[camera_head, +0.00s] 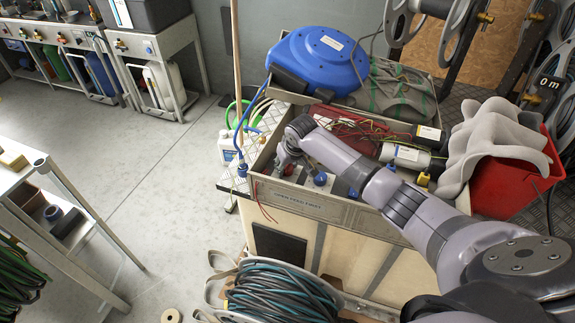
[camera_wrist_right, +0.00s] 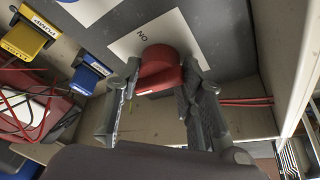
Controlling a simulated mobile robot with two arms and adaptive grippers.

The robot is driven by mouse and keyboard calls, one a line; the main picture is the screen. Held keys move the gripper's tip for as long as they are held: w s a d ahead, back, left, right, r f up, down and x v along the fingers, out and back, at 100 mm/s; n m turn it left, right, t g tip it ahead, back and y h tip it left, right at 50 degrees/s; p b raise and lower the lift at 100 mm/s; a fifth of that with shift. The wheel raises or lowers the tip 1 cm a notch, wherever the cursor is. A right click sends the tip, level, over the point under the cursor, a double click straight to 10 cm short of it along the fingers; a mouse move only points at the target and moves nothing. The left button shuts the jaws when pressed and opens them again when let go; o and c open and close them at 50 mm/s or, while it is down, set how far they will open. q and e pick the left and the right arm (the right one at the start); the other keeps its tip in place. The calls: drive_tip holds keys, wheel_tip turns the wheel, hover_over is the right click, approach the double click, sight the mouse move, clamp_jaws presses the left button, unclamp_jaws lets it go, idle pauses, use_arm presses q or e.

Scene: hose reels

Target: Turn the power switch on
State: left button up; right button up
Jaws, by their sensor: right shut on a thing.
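The power switch has a red rotary knob (camera_wrist_right: 162,72) on a white plate (camera_wrist_right: 118,46) marked ON, shown in the right wrist view on a grey panel. My right gripper (camera_wrist_right: 163,92) has one finger on each side of the knob and is shut on it. In the head view my right arm reaches in from the right, and its gripper (camera_head: 287,160) is down inside the left end of a grey tray (camera_head: 305,200). My left gripper is not in view.
A blue handle (camera_wrist_right: 90,72) and a yellow handle (camera_wrist_right: 28,36) stand beside the switch. The tray also holds red wires and a white cylinder (camera_head: 405,155). A blue hose reel (camera_head: 318,60) sits behind, and a red bin (camera_head: 505,190) stands right.

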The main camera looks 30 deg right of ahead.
drive_tip(key=shift+d, duration=0.1)
drive_tip(key=c, duration=0.5)
